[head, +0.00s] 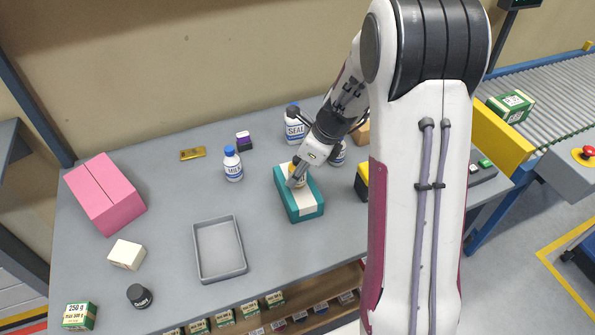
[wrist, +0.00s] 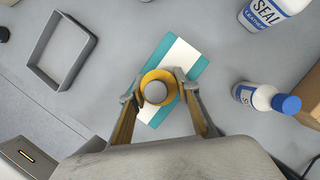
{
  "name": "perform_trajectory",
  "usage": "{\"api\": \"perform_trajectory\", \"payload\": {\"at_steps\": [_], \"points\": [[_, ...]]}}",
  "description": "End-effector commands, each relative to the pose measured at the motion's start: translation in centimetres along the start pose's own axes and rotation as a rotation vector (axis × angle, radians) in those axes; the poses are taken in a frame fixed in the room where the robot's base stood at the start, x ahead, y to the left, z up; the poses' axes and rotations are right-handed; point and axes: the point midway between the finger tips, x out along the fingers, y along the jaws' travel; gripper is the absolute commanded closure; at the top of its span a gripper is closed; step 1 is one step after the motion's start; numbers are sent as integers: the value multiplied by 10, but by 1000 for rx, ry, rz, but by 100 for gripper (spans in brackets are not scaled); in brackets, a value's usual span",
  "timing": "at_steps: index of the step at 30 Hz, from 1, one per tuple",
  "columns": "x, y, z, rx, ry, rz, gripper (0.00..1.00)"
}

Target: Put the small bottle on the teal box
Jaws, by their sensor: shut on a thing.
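The teal box (head: 291,207) with a pale strip across its top lies flat on the table; it also shows in the wrist view (wrist: 150,55). My gripper (head: 298,178) is shut on the small bottle, which has a yellow body and a pale grey round cap (wrist: 155,92). In the wrist view the two fingers (wrist: 157,98) clasp it from both sides, upright and over the middle of the box. In the head view the fingers hide most of the bottle (head: 294,169). I cannot tell whether its base touches the box.
White bottles with blue caps (head: 233,168) (head: 294,128) stand left of and behind the box. An empty grey tray (head: 242,250) lies to the left. A yellow-black box (head: 361,180) stands to the right. A pink box (head: 105,195) is at far left. Table is clear between tray and teal box.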

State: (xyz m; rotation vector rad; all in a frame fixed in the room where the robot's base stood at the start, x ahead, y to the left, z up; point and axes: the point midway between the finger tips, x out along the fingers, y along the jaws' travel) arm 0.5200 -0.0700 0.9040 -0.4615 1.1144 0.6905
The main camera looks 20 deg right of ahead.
Motion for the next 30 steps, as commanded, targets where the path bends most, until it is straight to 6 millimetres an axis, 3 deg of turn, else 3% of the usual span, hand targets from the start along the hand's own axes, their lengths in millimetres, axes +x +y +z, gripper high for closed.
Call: {"api": "perform_trajectory", "payload": {"at_steps": [3, 4, 6, 20, 30], "points": [[2, 0, -1, 1, 0, 1, 93], [2, 0, -1, 1, 0, 1, 64], [2, 0, -1, 1, 0, 1, 52], [-1, 0, 0, -1, 0, 0, 52], [-28, -1, 1, -1, -2, -2, 52]]}}
